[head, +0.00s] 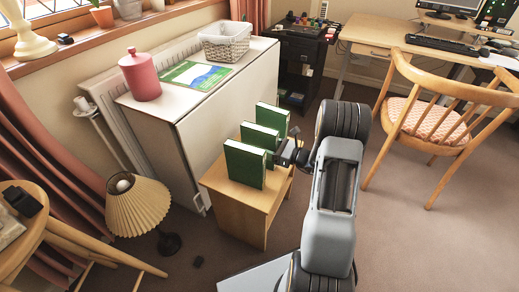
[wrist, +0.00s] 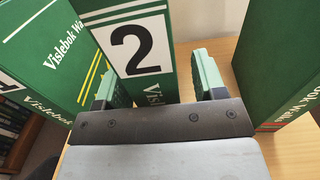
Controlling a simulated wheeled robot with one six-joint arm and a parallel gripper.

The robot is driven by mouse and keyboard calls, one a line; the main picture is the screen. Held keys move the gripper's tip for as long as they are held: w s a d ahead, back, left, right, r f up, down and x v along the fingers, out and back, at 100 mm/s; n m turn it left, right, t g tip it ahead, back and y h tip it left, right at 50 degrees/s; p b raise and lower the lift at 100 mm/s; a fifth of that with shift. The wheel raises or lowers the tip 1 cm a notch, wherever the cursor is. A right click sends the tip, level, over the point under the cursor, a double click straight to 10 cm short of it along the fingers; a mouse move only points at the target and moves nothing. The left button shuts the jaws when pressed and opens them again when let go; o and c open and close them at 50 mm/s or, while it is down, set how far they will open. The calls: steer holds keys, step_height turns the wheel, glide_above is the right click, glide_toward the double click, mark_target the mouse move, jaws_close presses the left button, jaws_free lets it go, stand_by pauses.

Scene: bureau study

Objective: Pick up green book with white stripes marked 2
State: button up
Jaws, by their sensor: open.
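Three green books stand upright on a small wooden cabinet (head: 229,192). In the wrist view, the green book with white stripes (wrist: 143,52) shows a large black 2 on a white label on its spine. In the head view it appears to be the middle book (head: 259,136). My gripper (head: 289,152) is at the books' right side. In the wrist view my gripper (wrist: 156,72) is open, with one green-padded finger on each side of the spine of book 2. I cannot tell whether the fingers touch it.
A green book with yellow stripes (wrist: 52,50) stands left of book 2, and another green book (wrist: 280,65) stands right of it, both close to the fingers. A white cabinet (head: 215,115) stands behind. A wooden chair (head: 440,125) is at right. Carpet between is clear.

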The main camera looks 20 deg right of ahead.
steer(key=shift+w+a, duration=0.15)
steer(key=shift+c, duration=0.3)
steer(key=shift+r, duration=0.1)
jaws_close()
